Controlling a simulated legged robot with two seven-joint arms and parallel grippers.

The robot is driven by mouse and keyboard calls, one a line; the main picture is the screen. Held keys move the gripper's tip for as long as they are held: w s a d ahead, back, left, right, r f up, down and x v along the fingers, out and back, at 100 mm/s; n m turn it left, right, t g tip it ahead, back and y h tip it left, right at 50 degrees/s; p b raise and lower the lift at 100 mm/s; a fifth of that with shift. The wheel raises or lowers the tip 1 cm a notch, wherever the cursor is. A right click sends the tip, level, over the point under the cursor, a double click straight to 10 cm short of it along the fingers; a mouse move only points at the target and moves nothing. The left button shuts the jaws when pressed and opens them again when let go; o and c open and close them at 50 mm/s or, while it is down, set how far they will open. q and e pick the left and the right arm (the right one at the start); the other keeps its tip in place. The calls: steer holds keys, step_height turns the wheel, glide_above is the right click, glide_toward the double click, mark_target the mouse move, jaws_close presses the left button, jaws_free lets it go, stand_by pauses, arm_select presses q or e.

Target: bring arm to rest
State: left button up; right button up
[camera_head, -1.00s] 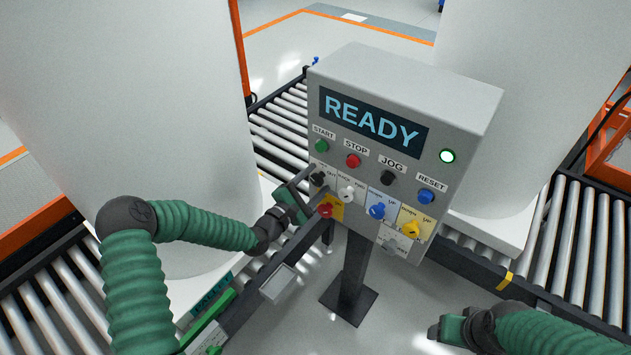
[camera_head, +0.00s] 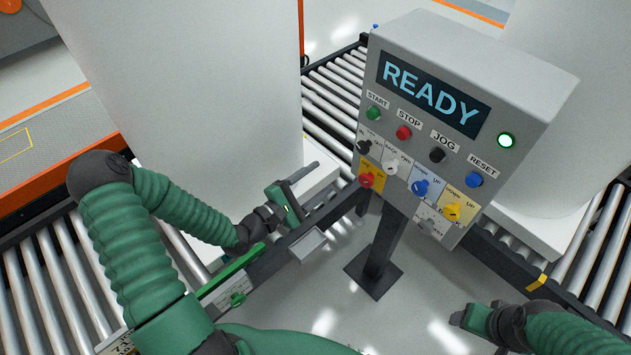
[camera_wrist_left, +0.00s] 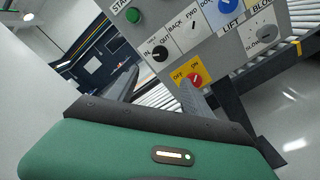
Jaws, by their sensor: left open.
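My left gripper (camera_head: 324,180) is open and empty. It is in front of the white tank (camera_head: 190,90), left of the grey control panel (camera_head: 480,75) and apart from its knobs. In the left wrist view its two fingers (camera_wrist_left: 163,88) are spread, with the red OFF/ON knob (camera_wrist_left: 194,79) on its yellow plate behind the right finger's tip. The knob also shows in the head view (camera_head: 366,181). My right gripper (camera_head: 470,318) is at the lower right, over the floor. Its fingers are not clear.
A small grey tray (camera_head: 308,246) is below my left gripper. Roller conveyors (camera_head: 335,95) run on both sides. Another white tank (camera_head: 590,130) stands at right.

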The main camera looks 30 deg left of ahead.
arm_select(q)
steer(key=shift+s, duration=0.15)
steer(key=s+d+f+m+g+y, duration=0.1)
steer(key=s+f+m+g+y, duration=0.35)
steer(key=f+m+g, duration=0.75)
steer(key=s+d+r+m+g+y, duration=0.1)
steer(key=s+d+r+m, duration=0.3)
steer(key=s+r+m, duration=0.6)
steer(key=shift+s+d+r+g+y, duration=0.15)
steer(key=shift+s+d+g+y, duration=0.25)
steer(key=shift+s+g, duration=0.5)
arm_select(e)
steer(key=shift+d, duration=0.3)
arm_select(q)
steer(key=shift+s, duration=0.15)
